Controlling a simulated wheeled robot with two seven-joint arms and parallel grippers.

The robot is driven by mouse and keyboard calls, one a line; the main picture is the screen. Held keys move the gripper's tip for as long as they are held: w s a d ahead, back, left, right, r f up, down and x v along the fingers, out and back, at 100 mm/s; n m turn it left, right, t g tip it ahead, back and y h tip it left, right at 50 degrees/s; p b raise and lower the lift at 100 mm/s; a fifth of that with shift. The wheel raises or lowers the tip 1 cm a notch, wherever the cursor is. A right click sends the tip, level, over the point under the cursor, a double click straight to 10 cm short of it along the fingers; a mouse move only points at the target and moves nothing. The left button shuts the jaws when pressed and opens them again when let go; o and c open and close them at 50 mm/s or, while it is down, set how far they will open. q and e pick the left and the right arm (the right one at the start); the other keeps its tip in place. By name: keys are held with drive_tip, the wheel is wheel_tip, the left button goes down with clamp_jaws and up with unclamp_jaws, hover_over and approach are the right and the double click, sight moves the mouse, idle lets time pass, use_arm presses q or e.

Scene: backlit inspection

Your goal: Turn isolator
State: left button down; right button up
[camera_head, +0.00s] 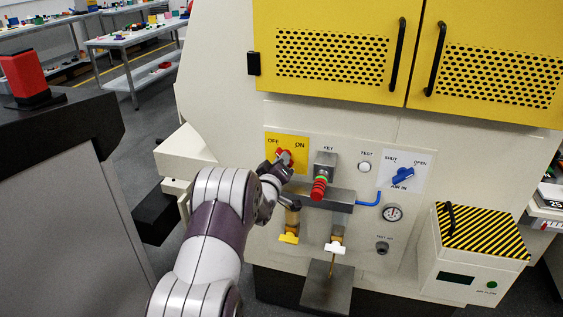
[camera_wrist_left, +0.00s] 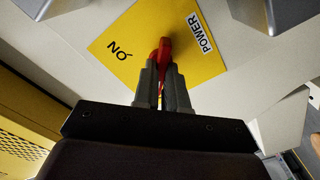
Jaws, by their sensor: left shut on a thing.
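The isolator is a red rotary handle (camera_head: 284,157) on a yellow plate (camera_head: 271,141) marked OFF and ON, on the pale machine front. My left gripper (camera_head: 281,165) is at the handle and partly covers it in the head view. In the left wrist view, the fingers (camera_wrist_left: 164,88) are shut on the red handle (camera_wrist_left: 165,50), whose tip shows between and beyond them. The yellow plate (camera_wrist_left: 130,50) lies behind it, with "ON" and a white POWER label (camera_wrist_left: 200,33) readable. My right gripper is not in view.
Right of the plate are a key switch with a red knob (camera_head: 319,187), a TEST button (camera_head: 365,167), a blue air valve (camera_head: 402,176) and a gauge (camera_head: 392,213). Yellow doors (camera_head: 330,60) are above. A striped-lid box (camera_head: 465,262) juts out at lower right.

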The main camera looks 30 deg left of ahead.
use_arm(q)
drive_tip(key=shift+f, duration=0.1)
idle(0.3)
drive_tip(key=c, duration=1.2)
unclamp_jaws()
drive_tip(key=p+v, duration=0.1)
drive_tip(key=v, duration=1.1)
drive_tip(key=shift+s, duration=0.4)
